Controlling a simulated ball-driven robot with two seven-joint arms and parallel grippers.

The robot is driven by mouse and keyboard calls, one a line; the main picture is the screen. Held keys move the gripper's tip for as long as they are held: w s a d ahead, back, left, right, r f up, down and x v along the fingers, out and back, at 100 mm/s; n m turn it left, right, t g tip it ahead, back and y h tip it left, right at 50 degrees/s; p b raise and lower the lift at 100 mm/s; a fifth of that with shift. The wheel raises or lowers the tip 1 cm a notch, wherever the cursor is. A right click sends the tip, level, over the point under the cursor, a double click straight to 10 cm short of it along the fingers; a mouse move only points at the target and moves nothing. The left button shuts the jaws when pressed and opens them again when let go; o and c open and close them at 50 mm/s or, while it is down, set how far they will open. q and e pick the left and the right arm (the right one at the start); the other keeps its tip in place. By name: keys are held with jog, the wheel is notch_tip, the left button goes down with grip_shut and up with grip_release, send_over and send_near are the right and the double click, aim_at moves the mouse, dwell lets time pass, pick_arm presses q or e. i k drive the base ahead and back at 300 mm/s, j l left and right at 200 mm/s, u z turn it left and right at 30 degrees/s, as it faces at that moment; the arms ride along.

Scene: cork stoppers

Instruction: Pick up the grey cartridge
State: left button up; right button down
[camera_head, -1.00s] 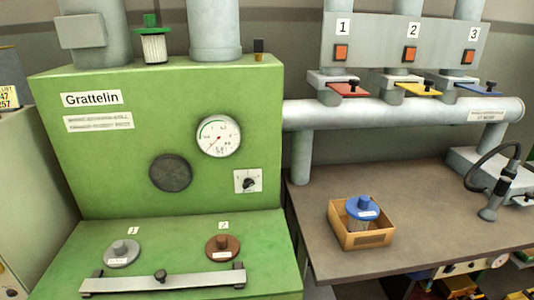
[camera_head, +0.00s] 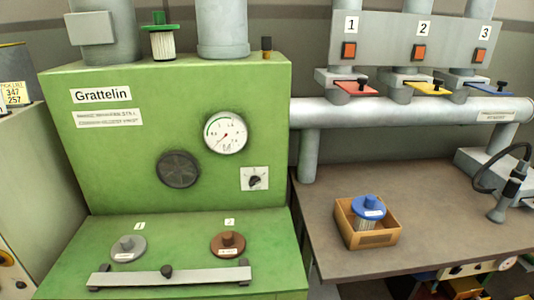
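The grey cartridge (camera_head: 128,247) sits in the green machine's front ledge at the spot marked 1. Only its round grey top with a knob and a small white label shows; the rest is hidden below the surface. A silver bar (camera_head: 190,278) with a dark knob in its middle runs along the ledge in front of it. A brown cartridge (camera_head: 228,244) sits to its right at the spot marked 2. Neither of my grippers is in view.
A blue-topped cartridge (camera_head: 368,208) stands in a cardboard box (camera_head: 388,236) on the brown table (camera_head: 450,215). A green-topped cartridge (camera_head: 161,39) stands on top of the green machine (camera_head: 130,165). Red, yellow and blue slide plates sit above the pipe (camera_head: 400,112) at right.

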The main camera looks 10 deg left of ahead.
aim_at(128, 249)
jog(key=u, duration=1.1)
